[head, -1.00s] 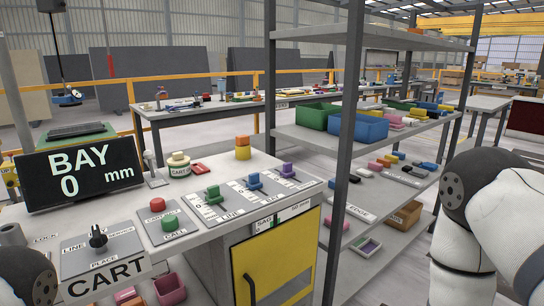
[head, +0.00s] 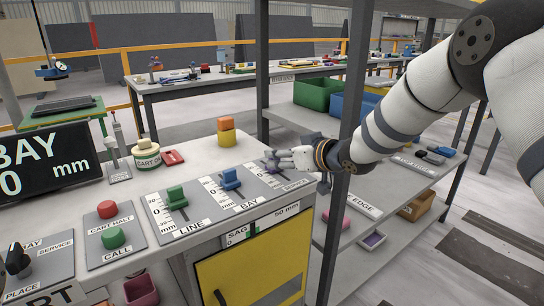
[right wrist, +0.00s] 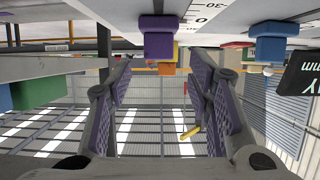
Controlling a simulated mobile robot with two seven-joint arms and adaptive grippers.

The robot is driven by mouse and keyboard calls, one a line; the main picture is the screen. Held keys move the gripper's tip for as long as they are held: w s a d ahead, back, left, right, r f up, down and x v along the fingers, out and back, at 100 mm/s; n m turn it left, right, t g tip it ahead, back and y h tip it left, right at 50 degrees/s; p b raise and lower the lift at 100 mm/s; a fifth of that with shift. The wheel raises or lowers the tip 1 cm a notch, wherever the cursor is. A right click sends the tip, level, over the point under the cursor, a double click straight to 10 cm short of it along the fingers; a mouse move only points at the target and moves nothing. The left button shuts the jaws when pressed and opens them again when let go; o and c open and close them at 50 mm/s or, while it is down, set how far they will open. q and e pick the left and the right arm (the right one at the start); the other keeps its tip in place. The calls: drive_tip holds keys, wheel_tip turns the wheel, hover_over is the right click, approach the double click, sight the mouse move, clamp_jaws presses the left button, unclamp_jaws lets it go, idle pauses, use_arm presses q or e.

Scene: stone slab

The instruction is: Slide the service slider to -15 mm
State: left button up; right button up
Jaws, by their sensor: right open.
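The service slider has a purple knob (right wrist: 158,40), seen in the right wrist view ahead of the fingers and roughly between them. In the head view the purple knob (head: 271,163) is partly hidden by my right gripper (head: 279,160). This gripper is open and empty, reaching in from the right at the panel's right end. In the right wrist view its two purple-padded fingers (right wrist: 160,78) stand apart, with the knob apparently beyond their tips. Contact cannot be told. My left gripper is not in view.
The blue bay slider (head: 230,178) and green line slider (head: 177,196) stand to the left. A dark shelf post (head: 346,130) stands close to my right arm. The display (head: 45,163) reads BAY 0 mm. An orange-and-yellow block stack (head: 226,132) is behind the sliders.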

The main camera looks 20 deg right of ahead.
sight(277, 159)
drive_tip(key=w+f, duration=0.1)
drive_tip(key=w+a+f, duration=0.1)
drive_tip(key=w, duration=0.1)
drive_tip(key=shift+w+f+b, duration=0.1)
drive_tip(key=shift+f+b, duration=0.15)
drive_tip(key=shift+b, duration=0.05)
drive_tip(key=shift+w+a+r, duration=0.1)
drive_tip(key=shift+w+a, duration=0.1)
drive_tip(key=shift+w, duration=0.3)
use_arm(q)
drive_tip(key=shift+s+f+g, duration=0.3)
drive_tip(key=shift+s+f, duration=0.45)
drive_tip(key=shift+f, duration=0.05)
use_arm(e)
drive_tip(key=shift+r, duration=0.1)
clamp_jaws()
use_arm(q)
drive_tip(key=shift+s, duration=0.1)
